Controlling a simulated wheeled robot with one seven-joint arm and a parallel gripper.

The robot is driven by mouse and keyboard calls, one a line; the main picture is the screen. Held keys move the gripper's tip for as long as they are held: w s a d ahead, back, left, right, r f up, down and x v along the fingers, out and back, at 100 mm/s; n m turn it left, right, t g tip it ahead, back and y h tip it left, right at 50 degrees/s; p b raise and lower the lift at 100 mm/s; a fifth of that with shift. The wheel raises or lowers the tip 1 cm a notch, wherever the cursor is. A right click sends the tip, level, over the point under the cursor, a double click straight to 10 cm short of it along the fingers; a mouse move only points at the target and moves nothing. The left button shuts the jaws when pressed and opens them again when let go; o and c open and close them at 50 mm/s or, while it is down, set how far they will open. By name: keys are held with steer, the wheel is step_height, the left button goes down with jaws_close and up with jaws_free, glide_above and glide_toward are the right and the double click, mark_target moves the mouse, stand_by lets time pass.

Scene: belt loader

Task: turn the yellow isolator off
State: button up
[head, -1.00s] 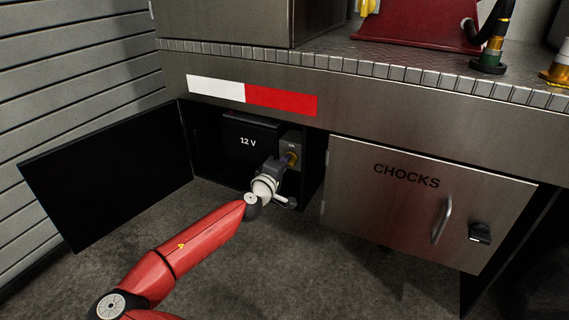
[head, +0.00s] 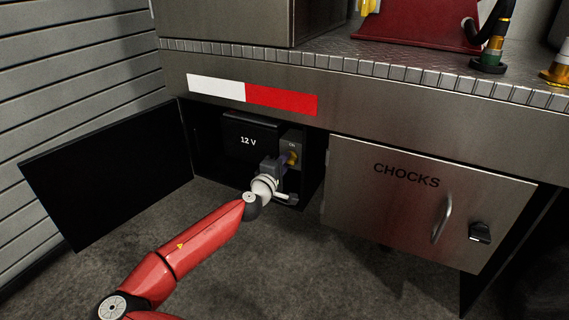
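The yellow isolator (head: 292,158) is a small yellow knob on a grey plate (head: 291,139) marked ON at its top. The plate sits inside the open compartment, right of the black 12 V battery box (head: 248,141). My gripper (head: 281,166) is at the compartment mouth, just below and left of the knob. Its fingers are small and partly hidden by my wrist, so I cannot tell whether they are open or shut, or whether they touch the knob. The knob's exact angle is too small to read.
The compartment's black door (head: 105,175) hangs open to the left. A closed CHOCKS door (head: 425,205) with a handle and latch is on the right. The steel deck edge (head: 370,70) with a red-white strip (head: 252,95) runs above. The floor below is clear.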

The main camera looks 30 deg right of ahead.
steer(key=shift+o, duration=1.2)
steer(key=v, duration=0.7)
steer(key=shift+s+a, duration=0.25)
steer(key=shift+a, duration=0.05)
